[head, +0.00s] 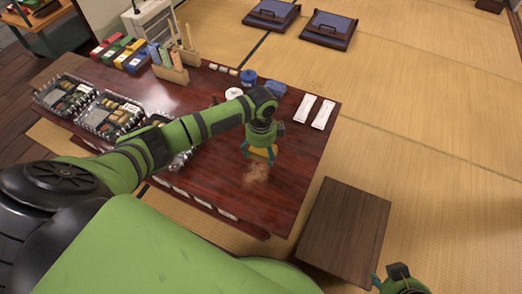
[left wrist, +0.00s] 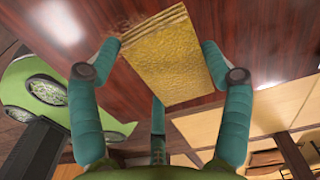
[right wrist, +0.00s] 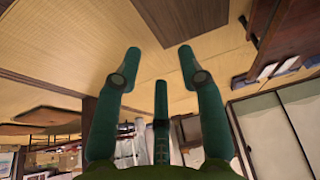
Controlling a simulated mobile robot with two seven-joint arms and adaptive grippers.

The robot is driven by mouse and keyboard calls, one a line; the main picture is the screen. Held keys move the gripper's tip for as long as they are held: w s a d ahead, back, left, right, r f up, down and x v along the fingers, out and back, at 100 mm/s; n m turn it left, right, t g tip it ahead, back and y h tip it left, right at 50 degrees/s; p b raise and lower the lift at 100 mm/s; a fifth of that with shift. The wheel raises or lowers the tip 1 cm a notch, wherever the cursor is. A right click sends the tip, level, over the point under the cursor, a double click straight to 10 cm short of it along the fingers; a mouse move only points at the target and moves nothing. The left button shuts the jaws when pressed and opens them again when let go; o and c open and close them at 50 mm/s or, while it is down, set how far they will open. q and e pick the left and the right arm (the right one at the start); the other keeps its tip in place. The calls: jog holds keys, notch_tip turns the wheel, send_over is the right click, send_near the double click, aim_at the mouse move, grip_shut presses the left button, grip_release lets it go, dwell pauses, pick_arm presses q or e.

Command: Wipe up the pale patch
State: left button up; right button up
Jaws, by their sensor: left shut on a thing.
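The pale patch (head: 256,174) is a light, blurry smear on the dark red-brown low table (head: 205,95), near its right front part. My left gripper (head: 261,150) is shut on a yellow folded cloth or sponge (left wrist: 165,55), its fingers (left wrist: 163,65) on either side of it. In the head view the yellow piece is just behind the patch; I cannot tell whether it touches the tabletop. The patch is not clearly seen in the left wrist view. My right gripper (right wrist: 157,62) is open and empty, over the mat floor right of the table.
Several food trays (head: 107,113) stand at the table's left. Colored boxes (head: 122,50) and a wooden holder (head: 172,72) stand behind. Two white packets (head: 313,110) and blue containers (head: 274,87) lie at the back right. A brown wooden block (head: 345,230) stands on the floor at the right front.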

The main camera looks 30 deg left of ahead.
aim_at(259, 160)
pick_arm(q)
jog(key=shift+f+b, duration=0.75)
jog(key=shift+f, duration=0.05)
jog(key=shift+f+b, duration=0.65)
jog(key=shift+b, duration=0.1)
jog(key=shift+f, duration=0.1)
pick_arm(e)
jog(key=w+a+r+n+t+y, duration=0.1)
jog(key=w+a+r+t+y, duration=0.2)
jog(key=w+a+r+t, duration=0.4)
jog(key=shift+w+r+n+t+y, duration=0.4)
jog(key=shift+w+r+t, duration=2)
jog(key=shift+r, duration=1.65)
jog(key=shift+w+a+g, duration=0.1)
jog(key=shift+w+g, duration=0.15)
jog(key=shift+g, duration=0.05)
pick_arm(q)
jog(key=shift+f+b, duration=0.55)
jog(key=shift+f, duration=0.5)
pick_arm(e)
jog(key=shift+f, duration=0.45)
